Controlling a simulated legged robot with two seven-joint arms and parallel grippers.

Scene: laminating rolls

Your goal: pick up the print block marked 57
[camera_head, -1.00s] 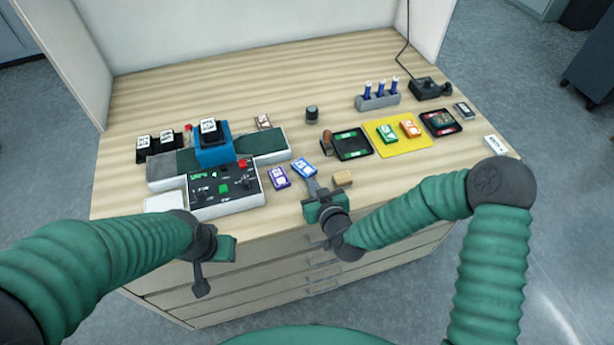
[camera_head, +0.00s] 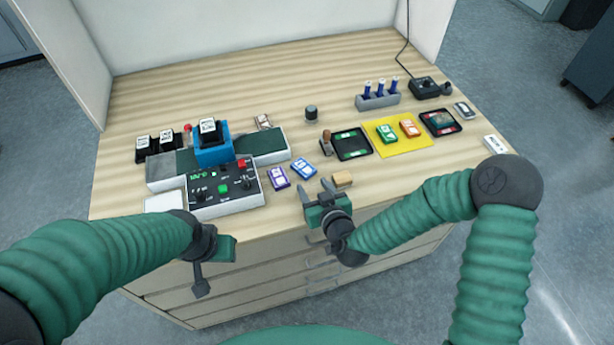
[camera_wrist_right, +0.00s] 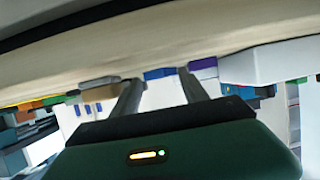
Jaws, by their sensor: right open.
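Small print blocks with white labels lie on the wooden table; their numbers are too small to read, so I cannot tell which is 57. A blue block (camera_head: 303,168) and a purple block (camera_head: 279,178) lie just beyond my right gripper (camera_head: 315,188). It is open and empty, short of the blue block and not touching it. In the right wrist view the blue block (camera_wrist_right: 159,73) shows between the fingertips (camera_wrist_right: 160,82), with the purple block (camera_wrist_right: 203,68) beside it. My left gripper (camera_head: 213,262) hangs by the front edge, its jaws unclear.
A green block (camera_head: 387,133) and an orange block (camera_head: 410,128) lie on a yellow mat (camera_head: 402,149). A wooden piece (camera_head: 342,179) sits right of the blue block. The machine with a control panel (camera_head: 223,199) stands at left. Bare table lies behind the blue block.

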